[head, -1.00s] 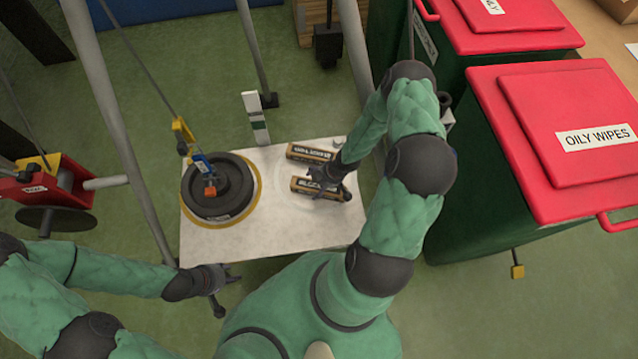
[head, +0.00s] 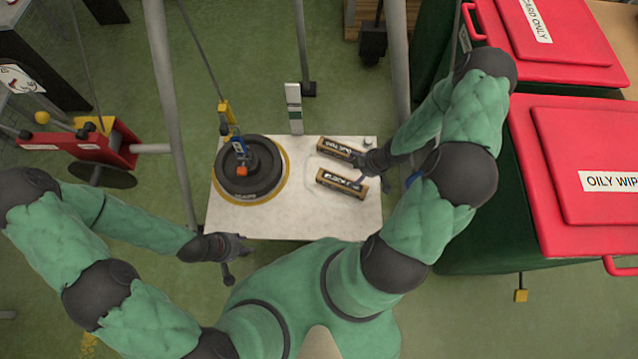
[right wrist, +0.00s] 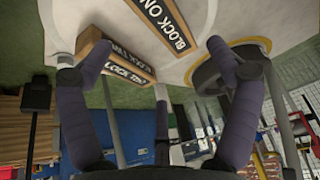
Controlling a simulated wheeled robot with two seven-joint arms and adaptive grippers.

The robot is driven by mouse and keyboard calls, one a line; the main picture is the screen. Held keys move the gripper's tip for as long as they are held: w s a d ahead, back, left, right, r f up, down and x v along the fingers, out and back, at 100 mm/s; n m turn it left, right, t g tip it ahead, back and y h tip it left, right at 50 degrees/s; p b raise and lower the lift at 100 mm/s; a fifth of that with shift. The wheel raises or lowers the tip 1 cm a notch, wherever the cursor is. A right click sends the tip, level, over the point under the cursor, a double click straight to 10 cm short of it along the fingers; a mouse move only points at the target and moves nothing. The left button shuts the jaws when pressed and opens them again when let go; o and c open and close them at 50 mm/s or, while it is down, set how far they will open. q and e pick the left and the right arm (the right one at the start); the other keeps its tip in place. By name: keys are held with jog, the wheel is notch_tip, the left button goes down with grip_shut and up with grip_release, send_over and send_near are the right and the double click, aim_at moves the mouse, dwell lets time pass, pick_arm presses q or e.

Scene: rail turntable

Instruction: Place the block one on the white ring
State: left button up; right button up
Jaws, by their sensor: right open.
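Block one (head: 341,184), dark-topped with wooden sides and a white label, lies on the white table (head: 290,222). It also shows in the right wrist view (right wrist: 167,24). A similar block two (head: 337,148) lies just behind it; in the right wrist view it is near the left finger (right wrist: 132,68). A faint pale curved outline (head: 308,172) left of the blocks may be the white ring; the blocks hide part of it. My right gripper (head: 366,171) is open and empty at the right end of the blocks. My left gripper (head: 236,248) is at the table's front left edge; its jaws are unclear.
A black round turntable (head: 252,172) with a yellow rim stands at the table's left. Grey poles flank the table. Red-lidded bins (head: 590,165) stand at the right. The table's front strip is clear.

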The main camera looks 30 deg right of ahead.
jog(key=a+m+g+y, duration=0.15)
jog(key=a+m, duration=0.35)
jog(key=a, duration=1.2)
jog(key=s+a+r+m+g, duration=0.1)
jog(key=s+a+m, duration=0.4)
jog(key=a, duration=0.3)
jog(key=shift+s+g, duration=0.35)
